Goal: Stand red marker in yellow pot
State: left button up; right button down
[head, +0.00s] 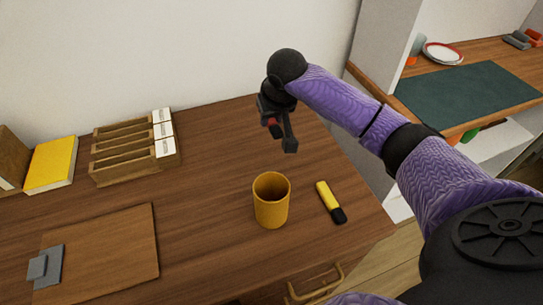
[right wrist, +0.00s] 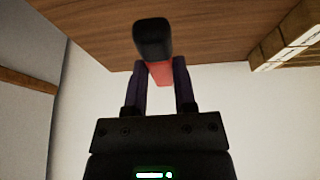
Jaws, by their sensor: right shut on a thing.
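The yellow pot (head: 271,210) stands upright on the wooden desk, its open top facing up, and looks empty as far as I can see inside. My right gripper (head: 280,138) is raised above the desk, behind the pot and apart from it. It is shut on the red marker (right wrist: 160,73), whose black end (right wrist: 153,40) points away from the gripper in the right wrist view. In the head view only a little red of the marker (head: 272,122) shows; the fingers hide much of it. My left gripper is not in view.
A yellow marker with a black end (head: 327,196) lies just right of the pot. A wooden card rack (head: 125,160), a yellow book (head: 50,165) and a clipboard (head: 110,250) are on the left. The desk behind the pot is clear. A side counter (head: 480,60) stands at upper right.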

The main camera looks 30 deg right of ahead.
aim_at(272, 153)
notch_tip(272, 153, down, 10)
jog(key=b, duration=0.5)
jog(key=shift+s+d+f+b, duration=0.1)
jog(key=shift+d+f+b, duration=0.1)
jog(key=shift+b, duration=0.15)
jog(key=shift+f, duration=0.1)
jog(key=shift+r, duration=0.2)
jog(key=c, duration=0.5)
grip_release()
jog(key=shift+f, duration=0.1)
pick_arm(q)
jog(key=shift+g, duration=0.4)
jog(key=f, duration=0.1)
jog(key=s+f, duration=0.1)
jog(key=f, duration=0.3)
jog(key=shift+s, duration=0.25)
pick_arm(e)
jog(key=shift+o, duration=0.4)
